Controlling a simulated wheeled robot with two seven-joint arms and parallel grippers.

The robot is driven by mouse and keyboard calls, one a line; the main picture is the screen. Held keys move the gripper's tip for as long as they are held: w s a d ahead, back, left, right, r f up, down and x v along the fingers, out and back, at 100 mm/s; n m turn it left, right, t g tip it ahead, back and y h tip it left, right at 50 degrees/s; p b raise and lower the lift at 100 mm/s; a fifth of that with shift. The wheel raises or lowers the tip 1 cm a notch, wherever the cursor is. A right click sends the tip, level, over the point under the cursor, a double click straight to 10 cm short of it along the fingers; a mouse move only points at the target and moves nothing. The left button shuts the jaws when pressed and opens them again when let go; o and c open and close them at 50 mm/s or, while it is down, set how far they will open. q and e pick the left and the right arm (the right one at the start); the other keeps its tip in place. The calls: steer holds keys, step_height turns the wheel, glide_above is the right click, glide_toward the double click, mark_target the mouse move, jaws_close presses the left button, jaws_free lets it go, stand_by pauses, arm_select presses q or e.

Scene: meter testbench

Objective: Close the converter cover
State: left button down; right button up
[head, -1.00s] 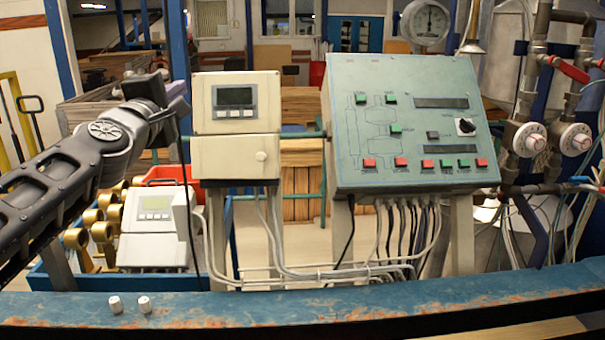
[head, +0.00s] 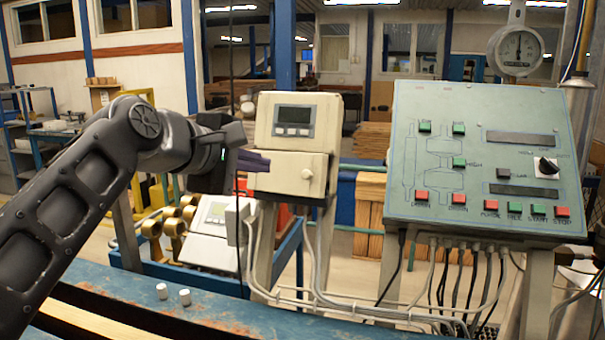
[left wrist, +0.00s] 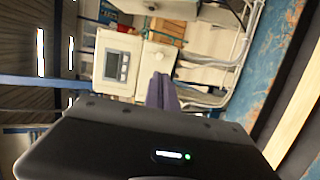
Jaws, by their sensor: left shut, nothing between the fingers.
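The converter is a cream box (head: 325,112) with a grey display on its upper half, on a stand in the middle of the head view. Its cover (head: 288,178) is the cream lower panel with a round knob at the right. The cover looks flat against the box; a small gap cannot be ruled out. In the left wrist view the converter appears turned sideways, with the cover (left wrist: 158,62) beyond the fingertips. My left gripper (head: 264,161) is shut and empty, its fingertips overlapping the cover's left part in the picture. Contact cannot be told. My right gripper is out of view.
A green sloping control panel (head: 480,185) with buttons stands to the right. Cables hang below both units. A blue bench edge (head: 215,325) with two small white pieces lies in front. Another meter (head: 212,245) and brass fittings (head: 165,230) sit low behind my left arm.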

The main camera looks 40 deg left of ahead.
arm_select(q)
steer(key=shift+d, duration=0.15)
steer(key=shift+w, duration=0.15)
steer(key=p, duration=0.2)
glide_toward(320, 174)
steer(key=w+a+f, duration=0.2)
steer(key=w, duration=0.1)
steer(key=shift+w+a+f, duration=0.1)
steer(key=shift+w+a, duration=0.1)
steer(key=shift+w, duration=0.15)
steer(key=w+p, duration=0.1)
steer(key=w+d+f+p, duration=0.1)
steer(key=w, duration=0.1)
steer(key=w+p, duration=0.1)
steer(key=w, duration=0.1)
steer(key=shift+w+d+f+p, duration=0.15)
steer(key=shift+w+d+p, duration=0.1)
steer(key=shift+d+p, duration=0.1)
steer(key=shift+s+f, duration=0.1)
